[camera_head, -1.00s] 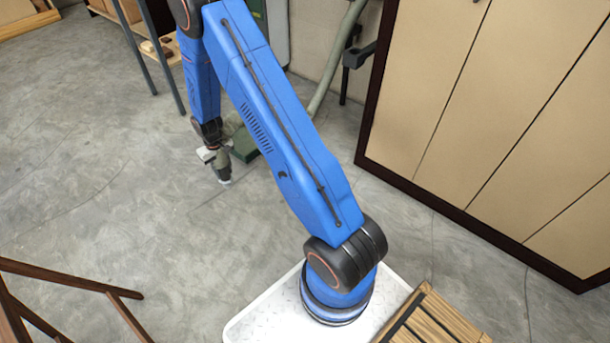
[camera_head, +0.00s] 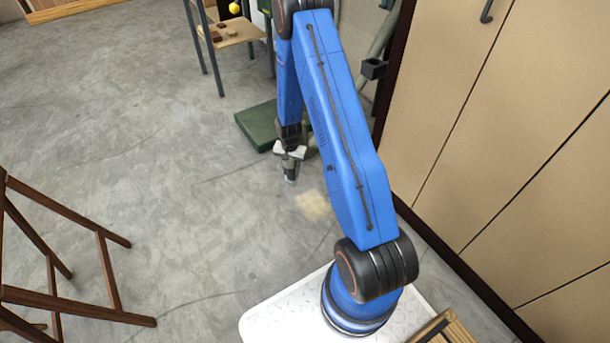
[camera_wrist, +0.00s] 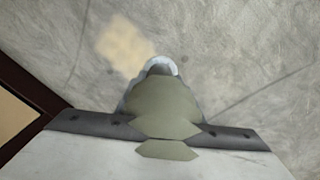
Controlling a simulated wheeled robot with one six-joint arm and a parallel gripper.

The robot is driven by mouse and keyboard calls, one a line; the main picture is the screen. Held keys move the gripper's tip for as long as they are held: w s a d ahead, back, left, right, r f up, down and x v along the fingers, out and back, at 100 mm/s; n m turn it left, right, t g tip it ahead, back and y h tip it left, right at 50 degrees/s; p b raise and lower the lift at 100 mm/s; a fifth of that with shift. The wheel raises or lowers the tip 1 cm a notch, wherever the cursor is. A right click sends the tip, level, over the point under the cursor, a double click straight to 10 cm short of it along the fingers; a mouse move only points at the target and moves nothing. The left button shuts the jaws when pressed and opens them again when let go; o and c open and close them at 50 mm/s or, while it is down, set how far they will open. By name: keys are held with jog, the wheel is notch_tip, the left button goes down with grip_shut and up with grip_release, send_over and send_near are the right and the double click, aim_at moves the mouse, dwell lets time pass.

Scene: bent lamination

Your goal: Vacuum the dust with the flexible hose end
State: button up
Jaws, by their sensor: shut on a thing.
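The dust is a pale tan patch (camera_head: 313,205) on the grey concrete floor. It also shows in the wrist view (camera_wrist: 124,46), up and left of the hose tip. My gripper (camera_head: 290,150) is shut on the grey-green hose end (camera_head: 291,167), which points down with a pale tip. The hose end (camera_wrist: 162,100) fills the middle of the wrist view. In the head view the tip is left of the dust and apart from it. Whether the tip touches the floor cannot be told. Part of the hose is hidden behind my arm.
A dark green box (camera_head: 257,126) stands on the floor behind the gripper. A small wooden table (camera_head: 235,32) is further back. Tan cabinets (camera_head: 490,110) line the right side. A brown wooden frame (camera_head: 103,275) stands at left. The floor at left middle is clear.

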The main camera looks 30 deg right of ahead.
jog(key=shift+s+d+f+m, duration=1.2)
jog(key=shift+d+f+m, duration=1)
jog(key=shift+f, duration=3.55)
jog(key=shift+d, duration=2.85)
jog(key=shift+s+a, duration=2.6)
jog(key=shift+s, duration=2.3)
jog(key=shift+d, duration=2.75)
notch_tip(320, 180, up, 6)
